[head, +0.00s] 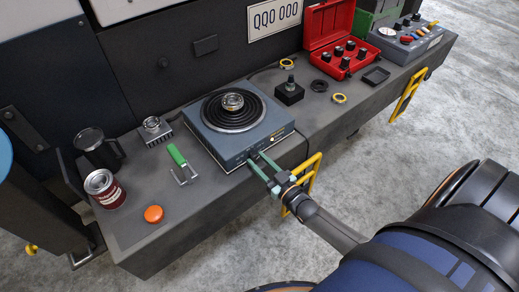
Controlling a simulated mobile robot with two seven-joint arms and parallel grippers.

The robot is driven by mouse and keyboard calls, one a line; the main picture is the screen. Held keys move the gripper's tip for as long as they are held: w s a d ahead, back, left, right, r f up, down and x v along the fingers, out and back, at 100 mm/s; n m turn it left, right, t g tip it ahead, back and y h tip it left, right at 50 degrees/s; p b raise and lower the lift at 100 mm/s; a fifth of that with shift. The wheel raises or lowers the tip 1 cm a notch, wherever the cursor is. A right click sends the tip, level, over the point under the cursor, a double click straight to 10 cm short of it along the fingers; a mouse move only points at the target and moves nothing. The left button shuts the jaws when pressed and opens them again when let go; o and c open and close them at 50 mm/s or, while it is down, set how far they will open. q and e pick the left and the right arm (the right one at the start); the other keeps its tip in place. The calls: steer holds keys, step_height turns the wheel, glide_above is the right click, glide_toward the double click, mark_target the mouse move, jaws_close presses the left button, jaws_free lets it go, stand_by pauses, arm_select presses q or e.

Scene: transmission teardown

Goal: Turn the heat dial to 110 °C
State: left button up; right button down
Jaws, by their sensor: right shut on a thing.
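The blue-grey hot plate (203,141) stands on the dark bench, with a black coil on top and a small metal part (233,102) at the coil's centre. My right gripper (257,160) reaches in from the lower right, its two green fingers at the plate's front face. It is shut on the heat dial there. The fingers mostly hide the dial, and its marks and setting are too small to read. My left gripper is not in view.
On the bench's left are a dark mug (100,150), a red-labelled can (104,188), an orange button (153,214) and a green-handled tool (178,157). An open red case (329,25) stands at the back right. A yellow rail (314,168) lies beside my right gripper.

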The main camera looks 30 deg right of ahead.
stand_by(0.4)
steer(key=shift+c, duration=2.4)
jaws_free()
steer(key=shift+s, duration=0.55)
steer(key=s+d, duration=0.1)
steer(key=s, duration=1)
steer(key=shift+s+p, duration=0.15)
steer(key=shift+p, duration=0.3)
